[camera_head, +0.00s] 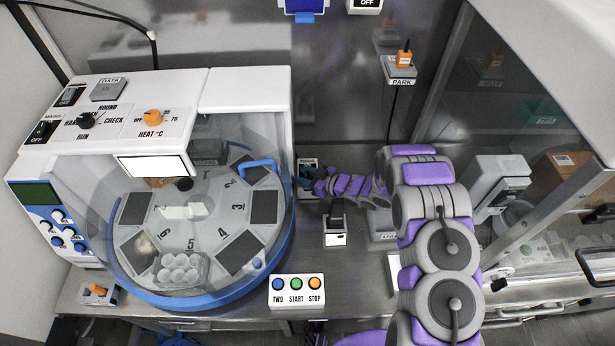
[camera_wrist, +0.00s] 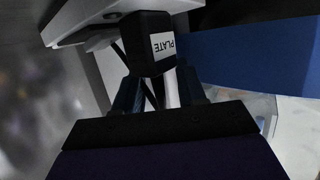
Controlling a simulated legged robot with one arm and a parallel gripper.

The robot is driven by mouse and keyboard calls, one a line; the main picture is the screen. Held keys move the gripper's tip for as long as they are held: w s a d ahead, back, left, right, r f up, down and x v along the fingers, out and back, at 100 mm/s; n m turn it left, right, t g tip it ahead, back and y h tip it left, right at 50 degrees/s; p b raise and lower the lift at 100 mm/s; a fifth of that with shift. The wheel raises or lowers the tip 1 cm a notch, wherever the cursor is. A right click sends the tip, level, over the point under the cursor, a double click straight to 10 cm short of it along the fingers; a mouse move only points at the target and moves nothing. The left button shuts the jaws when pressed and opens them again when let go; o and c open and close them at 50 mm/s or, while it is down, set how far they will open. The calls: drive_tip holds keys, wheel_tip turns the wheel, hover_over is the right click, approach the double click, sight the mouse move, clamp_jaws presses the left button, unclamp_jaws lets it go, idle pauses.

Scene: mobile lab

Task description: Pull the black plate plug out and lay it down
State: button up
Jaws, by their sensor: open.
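The black plate plug (camera_wrist: 150,42), with a white "PLATE" label, fills the upper middle of the wrist view. A thin dark cable runs down from it. My gripper (camera_wrist: 160,88) is open, with one blue finger on each side just below the plug's body. I cannot tell whether the fingers touch it. The plug is against a pale housing (camera_wrist: 82,22). In the head view my gripper (camera_head: 304,182) is at a small socket box (camera_head: 308,164) beside the round machine; the plug is largely hidden there.
The round machine (camera_head: 278,262) with a clear cover and blue rim stands left. A small box with a black top (camera_head: 335,238) is just below my arm. A button box (camera_head: 297,291) sits at the front. An orange plug (camera_head: 403,59) is in the PARK holder (camera_head: 400,74) on the back wall.

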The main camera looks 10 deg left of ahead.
clamp_jaws()
idle(0.3)
drive_tip(key=shift+r, duration=0.55)
drive_tip(key=shift+r+p, duration=1.1)
drive_tip(key=shift+r, duration=0.5)
